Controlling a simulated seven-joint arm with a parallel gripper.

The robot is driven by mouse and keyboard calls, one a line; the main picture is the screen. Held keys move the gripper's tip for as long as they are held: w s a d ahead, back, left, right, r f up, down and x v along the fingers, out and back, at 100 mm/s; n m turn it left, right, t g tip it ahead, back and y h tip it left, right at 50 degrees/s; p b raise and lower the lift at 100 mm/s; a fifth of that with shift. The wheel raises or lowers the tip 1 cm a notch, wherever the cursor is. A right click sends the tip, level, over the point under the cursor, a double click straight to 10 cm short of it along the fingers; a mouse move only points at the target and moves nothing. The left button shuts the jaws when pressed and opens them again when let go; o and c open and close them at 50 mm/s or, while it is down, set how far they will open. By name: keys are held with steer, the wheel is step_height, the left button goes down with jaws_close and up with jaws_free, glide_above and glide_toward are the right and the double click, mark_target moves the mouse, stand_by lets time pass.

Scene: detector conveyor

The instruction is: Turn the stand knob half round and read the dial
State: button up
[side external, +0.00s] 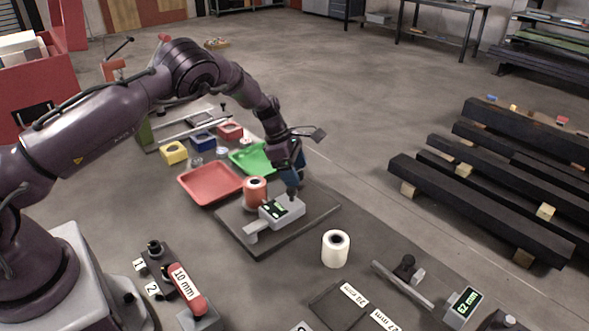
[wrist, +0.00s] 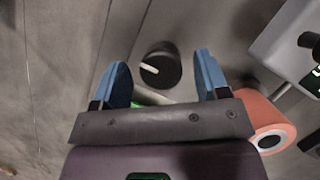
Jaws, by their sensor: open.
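In the wrist view a round black knob (wrist: 160,70) with a white pointer line sits on a grey plate, between and slightly beyond my fingertips. My gripper (wrist: 165,72) is open, with a blue finger on each side of the knob and visible gaps between. In the side external view my gripper (side external: 293,188) is low over the dark base plate (side external: 315,215), beside a grey gauge body (side external: 286,218) with a lit green display. The display's digits are too small to read surely. The gauge's edge also shows in the wrist view (wrist: 275,50).
A coral cylinder (side external: 255,197) stands close to the gauge and near my right finger in the wrist view (wrist: 272,118). A white roll (side external: 335,252) stands in front. A second device reads 62 mm (side external: 467,304). Red (side external: 208,198) and green trays (side external: 247,170) lie behind.

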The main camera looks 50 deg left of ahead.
steer(key=shift+c, duration=0.5)
steer(key=c, duration=0.8)
